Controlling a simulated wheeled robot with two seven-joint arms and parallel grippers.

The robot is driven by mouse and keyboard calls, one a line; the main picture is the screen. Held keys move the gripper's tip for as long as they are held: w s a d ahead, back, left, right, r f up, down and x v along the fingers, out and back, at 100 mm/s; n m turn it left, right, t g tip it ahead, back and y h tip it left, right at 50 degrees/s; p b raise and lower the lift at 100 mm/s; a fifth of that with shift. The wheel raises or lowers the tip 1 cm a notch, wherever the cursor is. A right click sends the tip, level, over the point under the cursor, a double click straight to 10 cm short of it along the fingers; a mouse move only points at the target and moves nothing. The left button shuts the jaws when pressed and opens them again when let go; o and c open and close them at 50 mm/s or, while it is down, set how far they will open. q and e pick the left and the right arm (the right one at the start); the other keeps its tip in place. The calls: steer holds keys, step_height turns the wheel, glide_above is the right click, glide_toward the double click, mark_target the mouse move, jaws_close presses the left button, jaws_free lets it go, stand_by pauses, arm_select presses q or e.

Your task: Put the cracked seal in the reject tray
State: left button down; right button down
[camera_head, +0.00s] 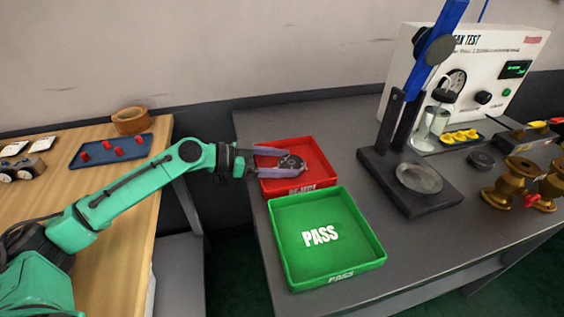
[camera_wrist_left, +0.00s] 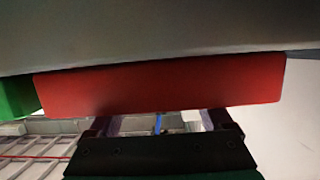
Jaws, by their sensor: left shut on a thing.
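A dark grey round part (camera_head: 291,164), which looks like the seal, is between the fingers of my left gripper (camera_head: 278,158). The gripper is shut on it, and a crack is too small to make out. The part is over the red reject tray (camera_head: 322,178), toward its far left side; I cannot tell whether it touches the tray floor. The tray's red wall (camera_wrist_left: 160,85) fills the middle of the left wrist view, with the gripper's fingers (camera_wrist_left: 158,122) below it in the picture. The seal does not show clearly there. My right gripper is out of view.
A green pass tray (camera_head: 312,262) stands in front of the red tray and looks empty. A press-like stand (camera_head: 400,190) with a blue lever is to the right, with a leak tester (camera_head: 505,75) behind. Brass valve parts (camera_head: 515,180) stand at far right.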

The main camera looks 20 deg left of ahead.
mark_target(256, 162)
arm_select(q)
jaws_free()
steer(key=shift+f, duration=0.1)
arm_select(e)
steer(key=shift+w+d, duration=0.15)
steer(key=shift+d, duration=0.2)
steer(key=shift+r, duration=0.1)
arm_select(q)
steer(key=shift+r, duration=0.2)
steer(key=v, duration=0.2)
steer(key=b+v, duration=0.1)
steer(key=v, duration=0.3)
steer(key=shift+s+a+f+b, duration=0.1)
steer(key=shift+a+f+b, duration=0.1)
steer(key=shift+b, duration=0.2)
steer(key=shift+s+a+r, duration=0.3)
steer(key=shift+a+r, duration=0.05)
steer(key=shift+r, duration=0.1)
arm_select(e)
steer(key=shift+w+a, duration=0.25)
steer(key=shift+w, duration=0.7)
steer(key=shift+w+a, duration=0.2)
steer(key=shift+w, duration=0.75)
